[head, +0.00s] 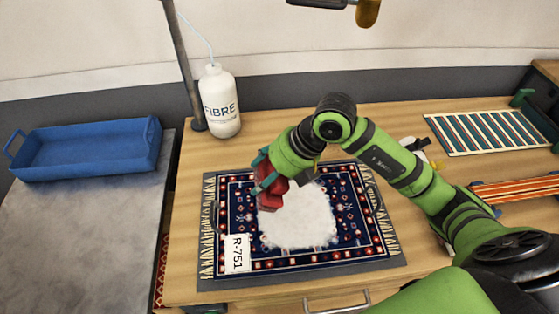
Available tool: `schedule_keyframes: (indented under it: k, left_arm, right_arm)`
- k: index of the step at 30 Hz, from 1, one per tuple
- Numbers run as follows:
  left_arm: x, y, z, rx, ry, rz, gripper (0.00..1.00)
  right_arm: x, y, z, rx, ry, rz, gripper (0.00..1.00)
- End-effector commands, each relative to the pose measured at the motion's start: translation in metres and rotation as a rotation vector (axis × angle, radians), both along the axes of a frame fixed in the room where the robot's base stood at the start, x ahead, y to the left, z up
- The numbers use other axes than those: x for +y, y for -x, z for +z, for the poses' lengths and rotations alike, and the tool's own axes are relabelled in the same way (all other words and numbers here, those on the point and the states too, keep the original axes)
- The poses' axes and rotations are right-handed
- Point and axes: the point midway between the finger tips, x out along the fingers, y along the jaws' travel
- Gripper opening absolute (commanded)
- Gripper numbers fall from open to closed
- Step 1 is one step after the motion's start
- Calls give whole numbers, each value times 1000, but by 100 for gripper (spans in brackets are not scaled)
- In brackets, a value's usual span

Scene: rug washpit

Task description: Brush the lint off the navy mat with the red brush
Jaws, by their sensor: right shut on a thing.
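The navy mat (345,222) lies flat on a grey board on the wooden table, with a patterned border, pale fringes at its left and right ends and a white tag marked R-751 (237,254) at its lower left. A large patch of white lint (296,216) covers its middle. My right gripper (264,180) is shut on the red brush (273,195), over the upper left edge of the lint. I cannot tell whether the brush touches the mat. The gripper and arm hide part of the mat's far edge. My left gripper is out of view.
A white FIBRE bottle (220,102) stands behind the mat beside a grey post (184,62). A blue tray (88,148) sits on the grey surface at left. A striped rug (487,132) and an orange striped piece (515,188) lie at right. Bare table shows left of the bottle's front.

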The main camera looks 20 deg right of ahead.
Motion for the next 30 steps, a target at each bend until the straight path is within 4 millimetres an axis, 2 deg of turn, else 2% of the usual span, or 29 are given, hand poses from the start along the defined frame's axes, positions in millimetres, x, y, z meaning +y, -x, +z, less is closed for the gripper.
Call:
schedule_keyframes:
  k: [5, 16, 30]
  left_arm:
    - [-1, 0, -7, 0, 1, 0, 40]
    - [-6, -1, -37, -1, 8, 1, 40]
    - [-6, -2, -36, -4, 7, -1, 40]
  right_arm:
    - [2, 0, -9, -2, -6, -17, 35]
    - [1, 1, -47, 0, -5, -15, 35]
    - [-1, 0, -49, 0, -3, -6, 35]
